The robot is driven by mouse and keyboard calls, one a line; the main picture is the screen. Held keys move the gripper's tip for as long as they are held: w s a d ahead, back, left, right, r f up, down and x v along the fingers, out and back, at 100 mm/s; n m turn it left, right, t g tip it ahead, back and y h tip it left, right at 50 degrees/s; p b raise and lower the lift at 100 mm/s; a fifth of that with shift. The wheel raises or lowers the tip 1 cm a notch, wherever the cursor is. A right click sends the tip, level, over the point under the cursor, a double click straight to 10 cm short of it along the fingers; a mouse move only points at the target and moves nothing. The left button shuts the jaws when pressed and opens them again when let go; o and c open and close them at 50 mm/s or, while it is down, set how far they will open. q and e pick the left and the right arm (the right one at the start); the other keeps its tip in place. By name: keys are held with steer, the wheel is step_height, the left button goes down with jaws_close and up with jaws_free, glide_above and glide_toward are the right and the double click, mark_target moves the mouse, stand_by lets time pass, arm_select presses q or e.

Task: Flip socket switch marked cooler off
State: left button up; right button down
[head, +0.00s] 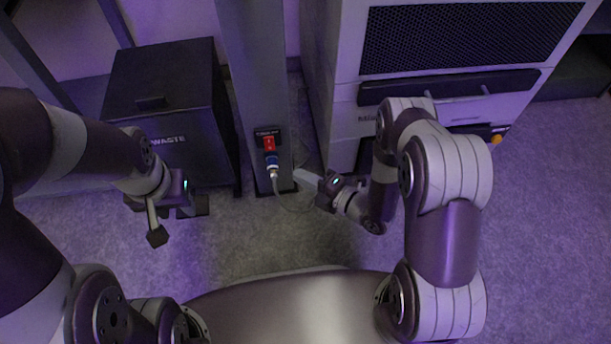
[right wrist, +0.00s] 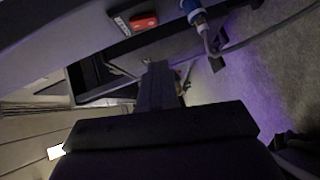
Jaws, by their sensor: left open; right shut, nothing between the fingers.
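A red rocker switch (head: 269,143) sits on a dark socket plate low on a grey upright post (head: 255,80). A small label is above the switch; I cannot read it clearly. A blue plug (head: 272,161) with a grey cable is in the socket just below the switch. My right gripper (head: 300,178) is shut and empty, to the right of the plug and a little lower, apart from the switch. In the right wrist view the red switch (right wrist: 143,20) and the blue plug (right wrist: 194,12) show at the top, beyond the fingers (right wrist: 157,75). My left gripper (head: 180,222) is open and empty, left of the post.
A dark waste bin (head: 165,100) stands left of the post. A large grey cabinet (head: 340,90) with a mesh panel stands right of it. The cable (head: 290,208) loops over the carpet near my right gripper. Open carpet lies at the far right.

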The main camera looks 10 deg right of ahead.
mark_target(269, 143)
steer(key=w+a+f+b, duration=0.1)
steer(key=w+a+b, duration=0.3)
steer(key=w, duration=0.4)
steer(key=shift+w+a+f+b, duration=0.2)
steer(key=shift+a+f+b, duration=0.15)
steer(key=shift+b, duration=0.2)
